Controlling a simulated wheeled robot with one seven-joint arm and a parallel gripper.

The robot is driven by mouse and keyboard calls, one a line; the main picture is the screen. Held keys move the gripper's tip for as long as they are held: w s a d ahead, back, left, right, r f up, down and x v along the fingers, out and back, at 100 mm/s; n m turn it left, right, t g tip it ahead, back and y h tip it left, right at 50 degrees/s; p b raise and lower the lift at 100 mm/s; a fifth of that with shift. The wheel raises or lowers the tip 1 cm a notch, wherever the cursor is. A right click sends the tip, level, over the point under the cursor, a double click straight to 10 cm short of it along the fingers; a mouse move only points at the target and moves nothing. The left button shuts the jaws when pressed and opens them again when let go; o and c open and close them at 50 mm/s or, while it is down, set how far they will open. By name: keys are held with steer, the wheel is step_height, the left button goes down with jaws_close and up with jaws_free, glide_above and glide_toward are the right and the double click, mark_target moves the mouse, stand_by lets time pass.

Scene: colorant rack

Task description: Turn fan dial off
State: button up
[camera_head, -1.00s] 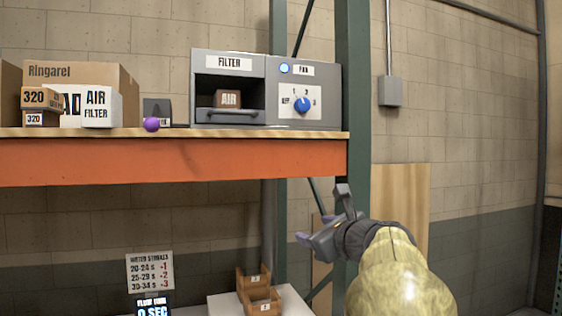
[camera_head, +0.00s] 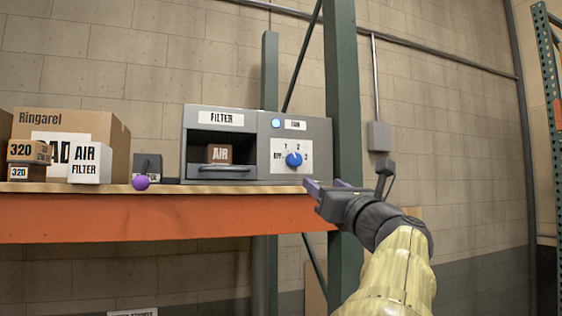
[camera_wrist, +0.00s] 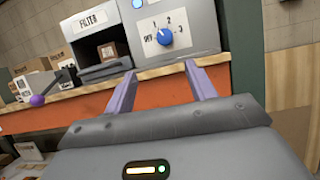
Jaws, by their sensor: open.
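The blue fan dial (camera_head: 293,159) sits on a white plate marked OFF, 1, 2, 3 on the right part of a grey box labelled FILTER and FAN. A round light (camera_head: 276,123) beside the FAN label glows pale blue. The dial also shows in the wrist view (camera_wrist: 165,37), with a white mark on its upper left; its exact setting is hard to tell. My gripper (camera_head: 313,187) is open and empty, below and right of the dial and apart from it. In the wrist view my two purple fingers (camera_wrist: 158,85) point at the box's lower front, below the dial.
The box stands on a shelf with an orange beam (camera_head: 150,217), close to my fingers. A green post (camera_head: 343,90) rises just right of the box. Cartons (camera_head: 75,140) and a purple ball-ended lever (camera_head: 141,182) are to the left. The space before the dial is clear.

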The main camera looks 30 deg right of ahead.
mark_target(296, 160)
steer(key=p+x, duration=0.3)
steer(key=x, duration=0.2)
steer(key=p+x, duration=0.3)
steer(key=x, duration=0.2)
steer(key=d+p+x, duration=0.1)
steer(key=p+x, duration=0.2)
steer(key=x, duration=0.3)
steer(key=shift+s, duration=0.15)
steer(key=shift+w+a, duration=0.1)
steer(key=shift+w, duration=0.15)
steer(key=shift+s, duration=0.1)
